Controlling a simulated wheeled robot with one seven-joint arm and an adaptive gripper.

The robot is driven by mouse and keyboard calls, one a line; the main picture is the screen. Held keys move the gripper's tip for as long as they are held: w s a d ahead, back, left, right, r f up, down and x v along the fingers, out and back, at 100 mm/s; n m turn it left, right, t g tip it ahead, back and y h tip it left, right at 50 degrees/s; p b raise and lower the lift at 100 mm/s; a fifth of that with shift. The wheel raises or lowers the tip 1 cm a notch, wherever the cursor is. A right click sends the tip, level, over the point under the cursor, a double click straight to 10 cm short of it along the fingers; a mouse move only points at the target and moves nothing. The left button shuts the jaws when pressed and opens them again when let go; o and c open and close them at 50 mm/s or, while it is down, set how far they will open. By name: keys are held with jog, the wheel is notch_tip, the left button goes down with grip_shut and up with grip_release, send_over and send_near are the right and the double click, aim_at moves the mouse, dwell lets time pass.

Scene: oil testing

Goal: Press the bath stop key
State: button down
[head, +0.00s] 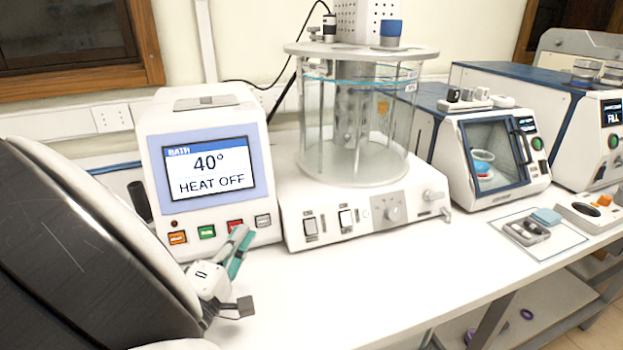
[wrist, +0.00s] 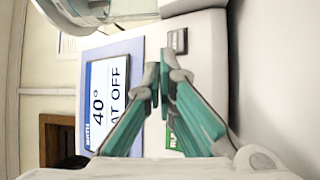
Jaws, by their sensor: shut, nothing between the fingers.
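The bath control unit (head: 160,125) is a white box whose screen (head: 207,170) reads "BATH 40° HEAT OFF". Below the screen is a row of keys: orange (head: 177,238), green (head: 207,232), red (head: 235,225) and grey (head: 263,220). Their labels are too small to read surely in the head view. My gripper (head: 241,235) is shut and empty, its teal fingers just in front of the red key. In the wrist view my fingertips (wrist: 160,80) lie between the green key (wrist: 179,142) and the grey key (wrist: 177,40), hiding the red key. Contact cannot be told.
A glass bath (head: 350,130) on a white base with switches and a knob (head: 391,213) stands close right of the control unit. Blue-and-white testers (head: 495,150) stand farther right. The white bench top (head: 340,280) in front is clear.

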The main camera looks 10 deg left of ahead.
jog(key=shift+s+d+r+p, duration=0.3)
jog(key=shift+s+d, duration=0.1)
jog(key=shift+s, duration=0.25)
jog(key=shift+s+d+r+p, duration=0.15)
jog(key=shift+s+d+r, duration=0.25)
jog(key=shift+s, duration=0.25)
jog(key=shift+s+d+r+p, duration=0.25)
jog(key=shift+s+d, duration=0.15)
jog(key=shift+s, duration=0.25)
jog(key=shift+w, duration=0.1)
